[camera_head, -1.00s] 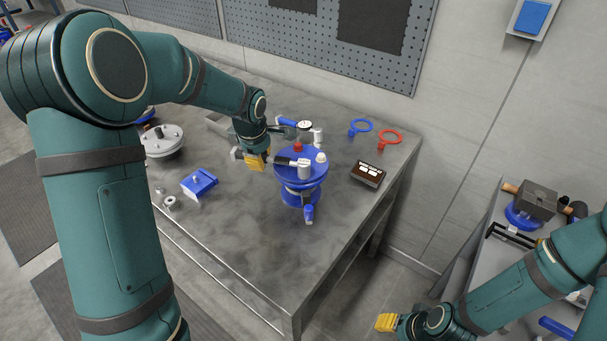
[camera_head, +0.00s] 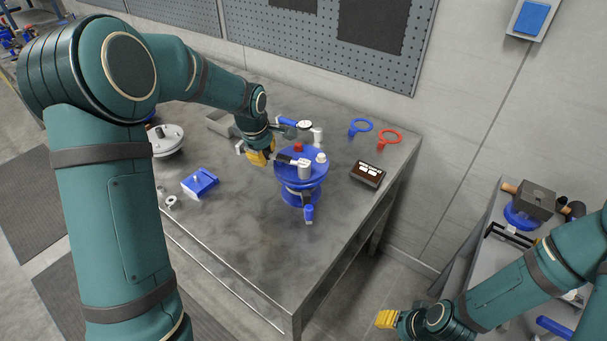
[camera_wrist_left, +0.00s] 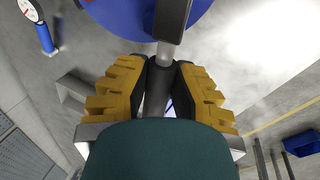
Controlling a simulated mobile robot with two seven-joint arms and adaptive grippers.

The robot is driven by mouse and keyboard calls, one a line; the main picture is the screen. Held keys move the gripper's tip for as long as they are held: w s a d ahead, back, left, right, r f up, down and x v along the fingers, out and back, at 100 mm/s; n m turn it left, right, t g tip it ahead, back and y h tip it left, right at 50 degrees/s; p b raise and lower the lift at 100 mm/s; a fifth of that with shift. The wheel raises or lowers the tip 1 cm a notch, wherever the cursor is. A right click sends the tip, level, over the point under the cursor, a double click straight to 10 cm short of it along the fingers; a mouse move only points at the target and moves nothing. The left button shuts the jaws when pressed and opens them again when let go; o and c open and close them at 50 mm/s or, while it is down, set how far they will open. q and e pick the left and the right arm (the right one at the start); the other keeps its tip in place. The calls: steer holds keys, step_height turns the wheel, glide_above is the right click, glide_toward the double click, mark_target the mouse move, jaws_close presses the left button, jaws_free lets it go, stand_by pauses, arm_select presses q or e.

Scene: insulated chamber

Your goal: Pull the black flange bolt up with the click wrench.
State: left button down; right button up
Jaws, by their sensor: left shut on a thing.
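My left gripper (camera_head: 264,157) is shut on the handle of the click wrench (camera_head: 284,159), left of the blue round flange (camera_head: 290,178) on the table. The wrench reaches right over the flange, its grey socket end (camera_head: 304,170) standing on the near part of the top. In the left wrist view the yellow fingers (camera_wrist_left: 158,88) close around the dark handle, and the shaft (camera_wrist_left: 172,18) runs over the blue disc (camera_wrist_left: 125,12). No black bolt can be made out; the socket hides what is under it. My right gripper (camera_head: 387,320) is low at right, away from the table; its jaw opening is unclear.
A red cap (camera_head: 298,148) and a white cap (camera_head: 321,157) stand on the flange. A dark box (camera_head: 369,174) is to the right, blue and red rings (camera_head: 390,137) behind. A blue block (camera_head: 199,184) lies left. The table's front is clear.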

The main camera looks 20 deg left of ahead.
arm_select(q)
steer(key=shift+w+d, duration=0.25)
steer(key=shift+d, duration=0.15)
steer(key=shift+s+f, duration=0.1)
stand_by(0.8)
steer(key=shift+r, duration=0.2)
stand_by(0.4)
steer(key=shift+r, duration=0.5)
steer(key=shift+a, duration=0.15)
steer(key=shift+a+h, duration=0.15)
steer(key=shift+h, duration=0.15)
steer(key=shift+r, duration=0.45)
stand_by(1.1)
